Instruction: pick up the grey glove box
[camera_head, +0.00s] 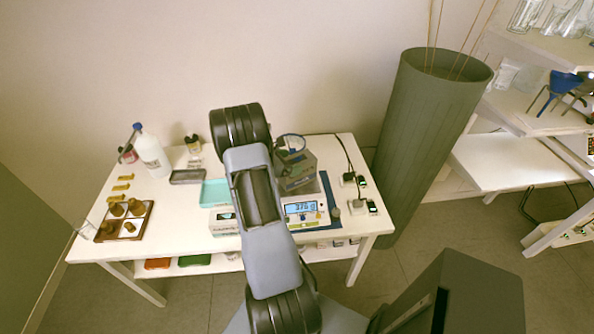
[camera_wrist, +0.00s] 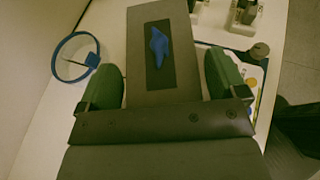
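The grey glove box (camera_head: 300,178) stands at the scale near the back of the white table, partly hidden by my arm in the head view. In the wrist view the grey box (camera_wrist: 140,30) shows its top, with a dark slot and a blue glove (camera_wrist: 158,46) sticking out. My gripper (camera_wrist: 163,82) is open, with one green-padded finger on each side of the box. Narrow gaps seem to show beside the fingers; contact cannot be made out. The fingers are hidden in the head view.
The scale (camera_head: 303,209) reads about 376 g. A blue ring (camera_wrist: 58,72) is left of the box in the wrist view. A teal tray (camera_head: 214,193), a white bottle (camera_head: 152,154) and a tray of brown bottles (camera_head: 126,221) stand left. Small devices (camera_head: 360,181) are right.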

